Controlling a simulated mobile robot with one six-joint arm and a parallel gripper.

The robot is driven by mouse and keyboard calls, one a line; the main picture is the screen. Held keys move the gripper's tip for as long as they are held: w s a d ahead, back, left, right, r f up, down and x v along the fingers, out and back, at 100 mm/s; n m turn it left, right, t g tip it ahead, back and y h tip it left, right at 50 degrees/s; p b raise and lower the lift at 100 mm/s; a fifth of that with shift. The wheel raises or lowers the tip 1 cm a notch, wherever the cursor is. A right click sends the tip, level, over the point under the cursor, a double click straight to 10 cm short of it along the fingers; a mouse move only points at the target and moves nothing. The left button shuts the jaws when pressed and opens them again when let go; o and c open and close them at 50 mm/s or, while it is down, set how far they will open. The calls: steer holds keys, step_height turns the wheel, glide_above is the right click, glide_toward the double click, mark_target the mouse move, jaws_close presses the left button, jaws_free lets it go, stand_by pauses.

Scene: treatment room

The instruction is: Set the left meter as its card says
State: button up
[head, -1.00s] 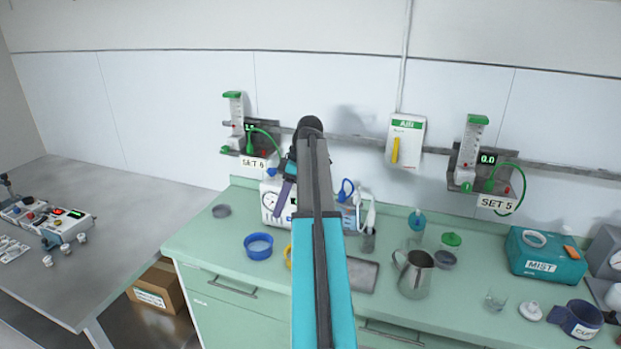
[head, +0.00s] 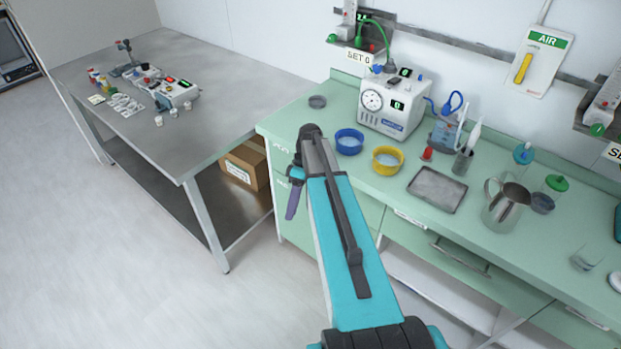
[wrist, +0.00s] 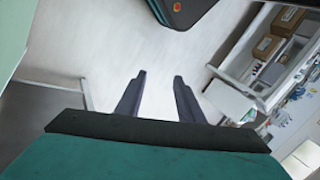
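The left meter (head: 345,32) is on the wall rail at the top of the head view, cut off by the upper edge. It has a green knob, a green hose and a small lit display too blurred to read surely. Its card (head: 358,57) below starts with SET; the digit is partly lost. The right meter (head: 603,105) is cut off at the right edge. My gripper (wrist: 157,88) is open and empty in the wrist view, over bare floor. In the head view its purple finger (head: 293,200) hangs in front of the counter's left end, well below the left meter.
The green counter (head: 300,110) holds a white pump unit (head: 392,105), a blue dish (head: 349,141), a yellow dish (head: 387,160), a grey tray (head: 437,190) and a steel jug (head: 503,205). A grey table (head: 200,130) stands left. The floor (head: 110,250) is clear.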

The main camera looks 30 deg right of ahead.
steer(key=s+a+f+g+h+b, duration=0.1)
steer(key=s+a+f+g+h, duration=0.15)
steer(key=s+a+f, duration=1.25)
steer(key=s+a+f+m+h+b, duration=0.1)
steer(key=s+a+f+m+h, duration=0.1)
steer(key=s+f+m, duration=0.6)
steer(key=shift+s+a+f+m+h, duration=0.35)
steer(key=shift+s+f+h, duration=0.3)
steer(key=shift+s+f, duration=2)
steer(key=shift+w, duration=0.1)
steer(key=shift+d, duration=0.15)
